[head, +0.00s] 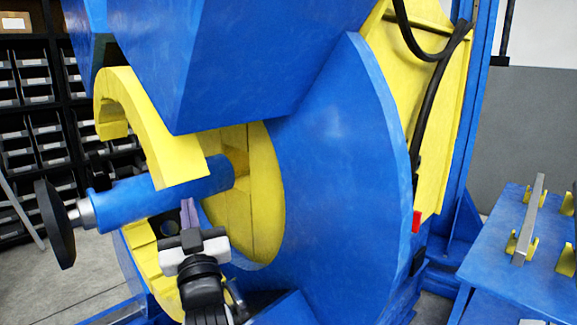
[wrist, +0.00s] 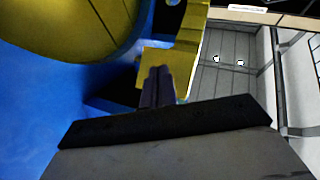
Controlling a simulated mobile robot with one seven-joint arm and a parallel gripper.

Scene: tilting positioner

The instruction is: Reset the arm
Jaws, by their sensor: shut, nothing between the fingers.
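My gripper (head: 190,212) is in the lower middle of the head view, pointing up, with its fingers together and nothing between them. It is in front of the large blue and yellow positioner (head: 330,150), just below a blue cylinder (head: 150,195) with a dark round disc on its left end. In the wrist view the shut fingers (wrist: 157,86) stand at the centre, in front of a yellow block (wrist: 185,60). I cannot tell whether the fingertips touch any part of the positioner.
A curved yellow arm (head: 140,115) hangs above and left of my gripper. Dark shelves with bins (head: 35,130) stand at the far left. A blue table (head: 500,240) with yellow brackets and a metal bar is at the right. Grey floor shows at lower left.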

